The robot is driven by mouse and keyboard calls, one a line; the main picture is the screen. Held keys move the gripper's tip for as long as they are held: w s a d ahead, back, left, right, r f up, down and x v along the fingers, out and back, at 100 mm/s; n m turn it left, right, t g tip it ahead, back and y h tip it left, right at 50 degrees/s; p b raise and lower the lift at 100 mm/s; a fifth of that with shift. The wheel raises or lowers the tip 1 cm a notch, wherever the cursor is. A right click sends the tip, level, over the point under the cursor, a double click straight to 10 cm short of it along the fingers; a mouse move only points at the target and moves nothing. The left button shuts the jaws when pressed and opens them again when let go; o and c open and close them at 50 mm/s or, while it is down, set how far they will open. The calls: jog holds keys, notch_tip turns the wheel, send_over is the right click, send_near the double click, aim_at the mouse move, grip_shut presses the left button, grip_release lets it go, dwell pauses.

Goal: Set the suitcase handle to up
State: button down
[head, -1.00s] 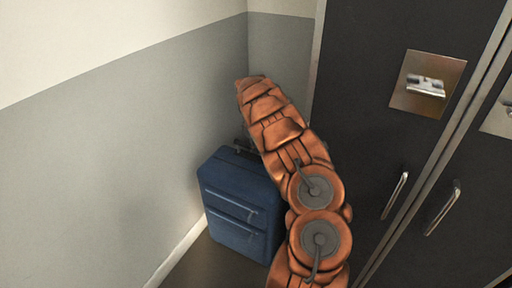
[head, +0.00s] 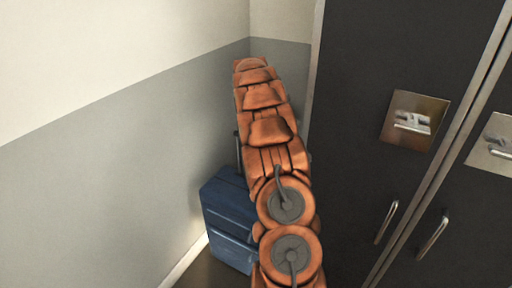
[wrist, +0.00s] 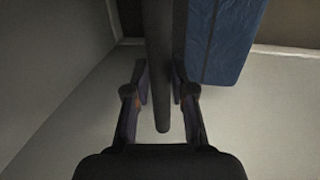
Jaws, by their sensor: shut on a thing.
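The blue suitcase (head: 228,225) stands upright on the floor by the grey wall, partly hidden behind my orange arm. A dark upright bar of its handle (head: 238,150) shows above its top, left of my arm. In the wrist view, the dark handle (wrist: 160,60) runs lengthwise between the fingers of my gripper (wrist: 161,95), and the gripper is shut on it. The suitcase's blue side (wrist: 222,40) lies to the right of the handle there. My gripper is hidden behind my arm in the head view.
Dark lockers with metal handles (head: 387,222) and a latch plate (head: 414,121) stand close on the right. The grey wall (head: 120,200) bounds the left side, with a pale skirting at its foot. The space above the suitcase is narrow.

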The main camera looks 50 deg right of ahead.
notch_tip(320, 180, up, 15)
jog(key=p, duration=0.4)
jog(key=shift+p, duration=0.3)
jog(key=c, duration=1.2)
grip_release()
jog(key=shift+r, duration=0.1)
jog(key=shift+o, duration=1.1)
notch_tip(320, 180, up, 7)
jog(key=a, duration=0.1)
jog(key=shift+s+a, duration=0.15)
jog(key=shift+a, duration=0.05)
